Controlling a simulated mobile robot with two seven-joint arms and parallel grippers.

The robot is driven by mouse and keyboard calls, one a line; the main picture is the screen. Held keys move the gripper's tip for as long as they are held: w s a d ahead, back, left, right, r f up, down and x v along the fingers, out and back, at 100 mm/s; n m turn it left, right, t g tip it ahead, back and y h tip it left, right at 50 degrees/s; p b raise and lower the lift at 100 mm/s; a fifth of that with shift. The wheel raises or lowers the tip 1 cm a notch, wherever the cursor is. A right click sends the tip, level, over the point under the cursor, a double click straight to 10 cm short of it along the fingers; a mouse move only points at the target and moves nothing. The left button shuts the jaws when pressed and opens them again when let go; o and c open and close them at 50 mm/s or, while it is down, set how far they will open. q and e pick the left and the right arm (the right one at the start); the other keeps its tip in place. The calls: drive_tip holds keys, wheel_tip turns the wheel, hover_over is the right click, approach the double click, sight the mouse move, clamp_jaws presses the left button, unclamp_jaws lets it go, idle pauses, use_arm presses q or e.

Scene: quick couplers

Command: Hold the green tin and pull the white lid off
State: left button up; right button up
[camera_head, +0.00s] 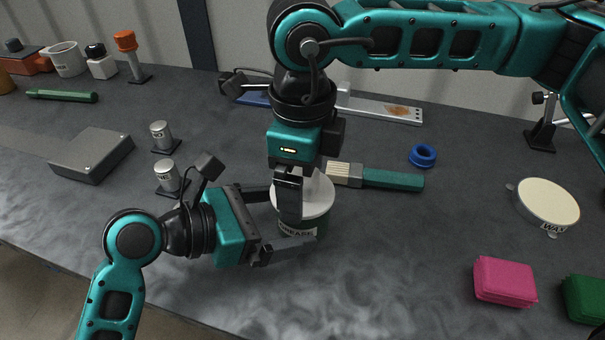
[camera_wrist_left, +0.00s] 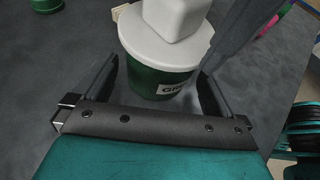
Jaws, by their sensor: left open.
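The green tin (camera_head: 318,224) stands upright on the dark table with the white lid (camera_head: 318,195) on its top. In the left wrist view the tin (camera_wrist_left: 155,82) is labelled, and the lid (camera_wrist_left: 145,42) has a white block-shaped knob (camera_wrist_left: 178,15). My left gripper (camera_head: 292,218) is open, its fingers on either side of the tin; the wrist view shows gaps beside the tin. My right gripper (camera_head: 290,200) points down from above at the lid. Its near finger hides the knob in the head view, and its grip on the knob cannot be made out.
A brush with a green handle (camera_head: 390,179) lies just behind the tin. Two small metal cylinders (camera_head: 168,178) and a grey box (camera_head: 92,155) stand left. A blue ring (camera_head: 423,156), a round cream-topped container (camera_head: 547,202) and a pink block (camera_head: 504,281) are right.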

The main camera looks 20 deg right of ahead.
use_arm(q)
drive_tip(key=shift+d, duration=0.15)
drive_tip(key=shift+x, duration=0.8)
drive_tip(key=shift+c, duration=0.2)
drive_tip(key=c, duration=1.2)
drive_tip(key=shift+f, duration=0.15)
idle(0.3)
use_arm(e)
drive_tip(key=o, duration=0.4)
drive_tip(key=c, duration=0.5)
